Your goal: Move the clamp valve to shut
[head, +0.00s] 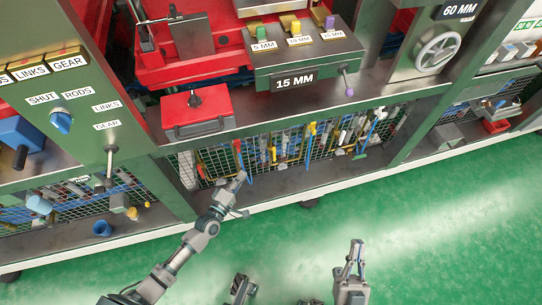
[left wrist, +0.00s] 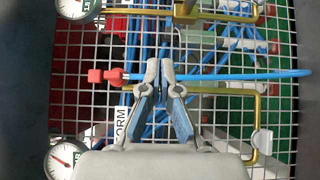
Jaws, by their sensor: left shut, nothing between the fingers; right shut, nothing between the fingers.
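Behind the wire mesh under the bench, small valves and lines show in the head view. A red valve handle (left wrist: 105,75) lies left of my left gripper's fingertips in the left wrist view. I cannot tell whether it is the clamp valve; the tag below it (left wrist: 121,124) reads FORM. My left gripper (head: 240,178) is in front of the mesh and shut with nothing in it; its fingertips (left wrist: 160,68) overlap the mesh and a blue line. My right gripper (head: 357,245) is shut and empty over the green floor, away from the bench.
Two round gauges (left wrist: 62,160) sit at the left of the wrist view. Brass pipes (left wrist: 256,130) and blue lines (left wrist: 285,75) run at the right. A wire mesh (head: 290,150) fronts the bay beneath the steel bench. The green floor (head: 440,215) in front is open.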

